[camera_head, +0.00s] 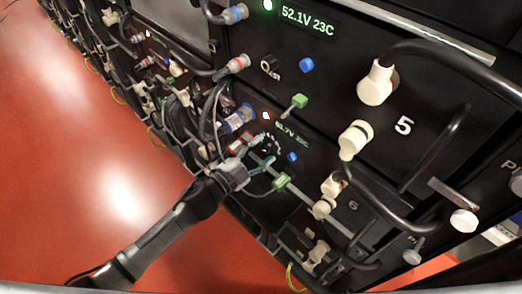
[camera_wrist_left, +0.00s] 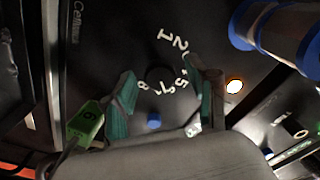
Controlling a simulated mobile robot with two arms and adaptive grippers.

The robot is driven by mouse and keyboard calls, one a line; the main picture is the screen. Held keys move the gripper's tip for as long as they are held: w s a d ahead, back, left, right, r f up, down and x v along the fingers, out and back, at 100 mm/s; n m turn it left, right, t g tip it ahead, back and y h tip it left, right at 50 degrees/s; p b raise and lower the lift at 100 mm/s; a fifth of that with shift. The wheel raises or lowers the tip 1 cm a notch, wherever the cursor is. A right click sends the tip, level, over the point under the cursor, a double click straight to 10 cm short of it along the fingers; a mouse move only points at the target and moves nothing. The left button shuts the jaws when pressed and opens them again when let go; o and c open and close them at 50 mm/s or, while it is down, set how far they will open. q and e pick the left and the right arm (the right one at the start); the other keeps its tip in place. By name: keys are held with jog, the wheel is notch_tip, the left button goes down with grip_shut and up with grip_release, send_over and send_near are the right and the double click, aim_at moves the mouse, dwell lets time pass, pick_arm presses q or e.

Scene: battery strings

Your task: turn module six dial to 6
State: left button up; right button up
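Module six (camera_head: 340,228) is the black unit marked 6 below module 5 in the head view. Its dial is mostly hidden by my gripper there. In the left wrist view the dial (camera_wrist_left: 158,76) is a small black knob ringed by white numbers, 1 and 2 above, 5 at right, 8 at left. I cannot tell where it points. My left gripper (camera_head: 262,154) is at module six's panel. In the wrist view its two green-padded fingers (camera_wrist_left: 166,80) are spread either side of the dial, with a visible gap to it. My right gripper is not in view.
Near the dial are a blue button (camera_wrist_left: 154,121), a green tag marked 6 (camera_wrist_left: 85,122), a lit amber lamp (camera_wrist_left: 234,86) and a blue-banded connector (camera_wrist_left: 278,28). Black cables and cream plugs (camera_head: 378,82) stick out of the panels. The red floor (camera_head: 110,150) at left is open.

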pick_arm(q)
jog(key=shift+s+a, duration=0.1)
jog(key=v, duration=1.2)
jog(key=s+a+f+n+g+y+p, duration=0.15)
jog(key=a+f+n+y, duration=0.45)
jog(key=f, duration=0.8)
jog(key=s+a+f+n+g+y, duration=0.1)
jog(key=s+a+f+n+y, duration=0.25)
jog(key=a+f, duration=0.65)
jog(key=s+f+n+g+y, duration=0.3)
jog(key=s+f+n+g, duration=0.15)
jog(key=s+f, duration=1.1)
jog(key=s+f+n+g, duration=0.1)
jog(key=s+f+g, duration=0.1)
jog(key=s, duration=0.6)
jog(key=s+d+f+n+g+p, duration=0.1)
jog(key=s+f+g, duration=0.1)
jog(key=s, duration=0.6)
jog(key=shift+s+f+g, duration=0.15)
jog(key=shift+f+g, duration=0.25)
jog(key=shift+f, duration=0.35)
